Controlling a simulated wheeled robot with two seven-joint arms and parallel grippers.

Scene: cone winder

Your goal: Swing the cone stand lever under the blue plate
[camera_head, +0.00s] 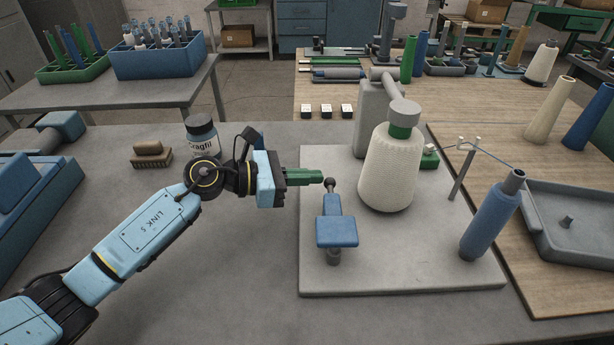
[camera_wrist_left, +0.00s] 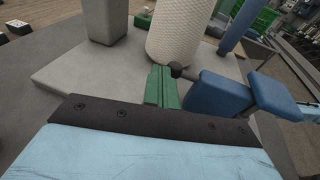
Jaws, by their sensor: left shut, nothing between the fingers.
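The cone stand lever has a dark ball knob (camera_head: 329,184) at its far end. In the left wrist view the green fingers (camera_wrist_left: 161,88) lie just left of the knob (camera_wrist_left: 176,70), with the blue plate (camera_wrist_left: 275,96) to the right. My right gripper is out of view.
A large cream yarn cone (camera_head: 389,168) stands behind the lever on the grey base board (camera_head: 400,275). A blue cone (camera_head: 491,217) leans at its right. A dark jar (camera_head: 201,134) and a brush (camera_head: 150,154) stand behind my left arm. The table front is clear.

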